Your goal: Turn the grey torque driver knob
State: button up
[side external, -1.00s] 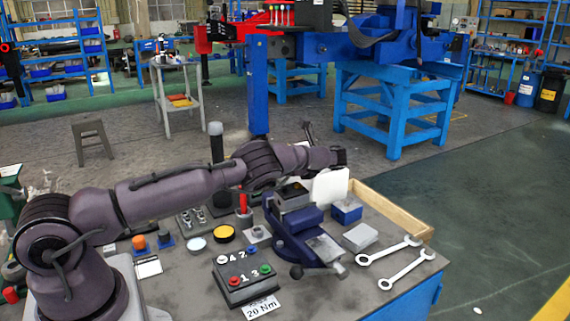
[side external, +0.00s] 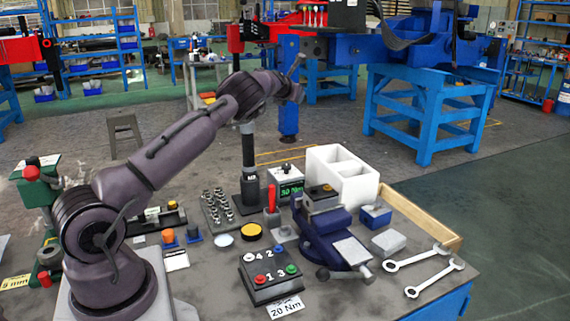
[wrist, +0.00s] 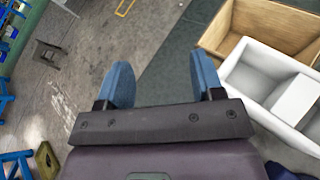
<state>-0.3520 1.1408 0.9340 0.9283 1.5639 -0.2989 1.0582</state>
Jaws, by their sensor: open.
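The box with the green 50 Nm display (side external: 290,186) stands at the back of the bench, with a small dark knob (side external: 287,167) on its light top. Left of it stands a tall black post with a grey cap (side external: 247,128). I cannot tell for sure which of these is the grey torque driver knob. My gripper (side external: 297,88) is high above the back of the bench, clear of both; its fingers are too small to make out there. In the wrist view my gripper (wrist: 162,82) is open and empty, its blue fingers apart over the floor.
A white divided bin (side external: 342,178) stands right of the display box; it also shows in the wrist view (wrist: 262,75). A blue vise (side external: 325,235), a numbered button box (side external: 268,275) and a red-handled clamp (side external: 271,198) stand in front. Two wrenches (side external: 420,258) lie at right.

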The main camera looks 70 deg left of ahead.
aim_at(286, 166)
jog(key=s+d+f+m+g+h, duration=0.3)
jog(key=s+d+f+g+h, duration=0.2)
jog(key=s+d+f+h, duration=0.3)
jog(key=shift+h, duration=0.4)
jog(key=x, duration=0.7)
jog(key=s+x, duration=0.1)
jog(key=x, duration=0.2)
jog(key=shift+d+f, duration=0.35)
jog(key=shift+f, duration=0.2)
jog(key=shift+w+a+f+t, duration=0.1)
jog(key=shift+w+f+t, duration=0.2)
jog(key=shift+f, duration=0.35)
jog(key=shift+c, duration=0.4)
jog(key=c, duration=0.8)
jog(key=shift+c, duration=0.2)
